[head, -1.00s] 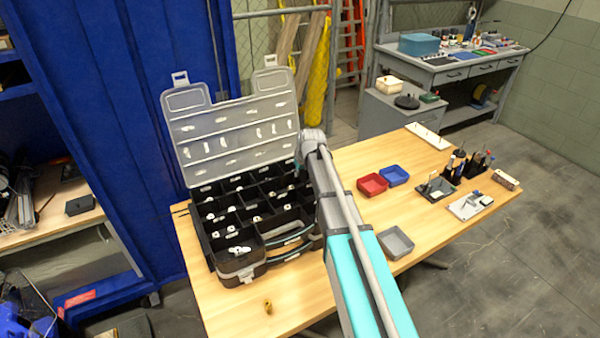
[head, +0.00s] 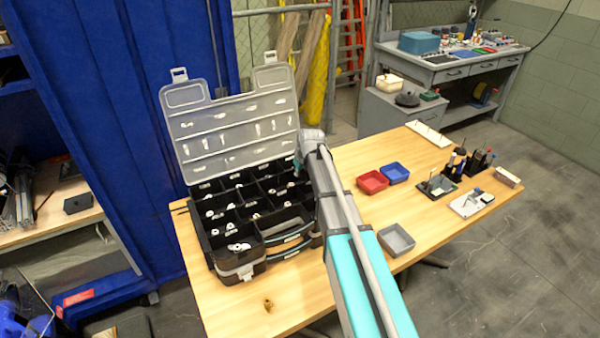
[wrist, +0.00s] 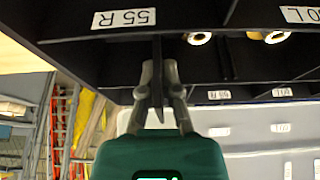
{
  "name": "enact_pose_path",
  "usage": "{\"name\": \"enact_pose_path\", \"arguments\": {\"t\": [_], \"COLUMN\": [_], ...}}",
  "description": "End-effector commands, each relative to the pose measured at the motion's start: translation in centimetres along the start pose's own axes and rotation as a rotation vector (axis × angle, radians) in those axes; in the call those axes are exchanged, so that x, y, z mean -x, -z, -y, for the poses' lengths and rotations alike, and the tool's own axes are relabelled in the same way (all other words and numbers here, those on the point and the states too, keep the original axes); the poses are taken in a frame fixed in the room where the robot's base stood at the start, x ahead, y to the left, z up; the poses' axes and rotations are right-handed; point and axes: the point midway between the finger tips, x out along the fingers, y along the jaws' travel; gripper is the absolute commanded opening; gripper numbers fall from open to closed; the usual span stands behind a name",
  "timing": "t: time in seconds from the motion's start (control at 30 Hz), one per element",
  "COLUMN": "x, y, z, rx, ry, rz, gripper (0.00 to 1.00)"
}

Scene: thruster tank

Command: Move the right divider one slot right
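The open black organizer case (head: 210,243) stands on the wooden table with its clear lid (head: 235,125) raised behind it. Black dividers split it into compartments, several holding small white parts. My gripper (head: 299,165) is at the case's back right, partly hidden by my arm in the head view. In the wrist view, my gripper (wrist: 158,72) has its two grey fingers close together on either side of a thin dark upright divider (wrist: 157,50), and they look closed on it. A "55 R" label (wrist: 124,18) is on the wall beside it. The divider's lower edge is hidden.
A red bin (head: 372,182), a blue bin (head: 396,173) and a grey bin (head: 396,240) stand on the table right of my arm. A small brass part (head: 268,304) lies at the front. Tool holders (head: 470,165) stand at the right. The raised lid borders the case's back.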

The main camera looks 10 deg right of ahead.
Motion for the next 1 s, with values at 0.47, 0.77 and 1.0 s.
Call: {"name": "enact_pose_path", "arguments": {"t": [0.47, 0.77, 1.0], "x": [-0.1, -0.7, -1.2], "y": [0.0, -0.3, -0.5], "z": [0.0, 0.1, 0.1], "rx": [0.000, 0.001, 0.001], "ry": [0.000, 0.000, 0.000], "rz": [0.000, 0.000, 0.000], "gripper": [0.00, 0.00, 0.00]}}
